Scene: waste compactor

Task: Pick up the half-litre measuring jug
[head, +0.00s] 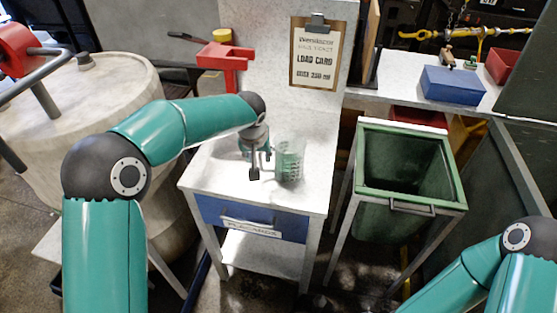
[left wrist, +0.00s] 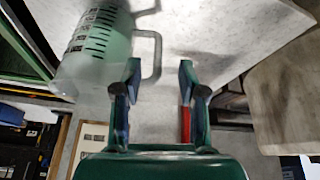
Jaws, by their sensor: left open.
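The measuring jug (head: 290,160) is clear, green-tinted plastic with dark graduation marks. It stands upright on the light worktop of a small table. In the left wrist view the jug (left wrist: 98,45) is at upper left, its loop handle (left wrist: 157,55) reaching towards the space between my fingertips. My left gripper (head: 258,168) is open and empty, just left of the jug on its handle side. In the left wrist view its two fingers (left wrist: 160,72) are apart. Whether the handle lies between them in depth I cannot tell. My right gripper is out of view.
The table (head: 215,178) has a blue drawer. A clipboard (head: 318,55) hangs on the panel behind, with a red bracket (head: 225,62) to its left. An open green bin (head: 408,195) stands to the right. A blue box (head: 453,85) sits on the back shelf. The worktop around the jug is mostly clear.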

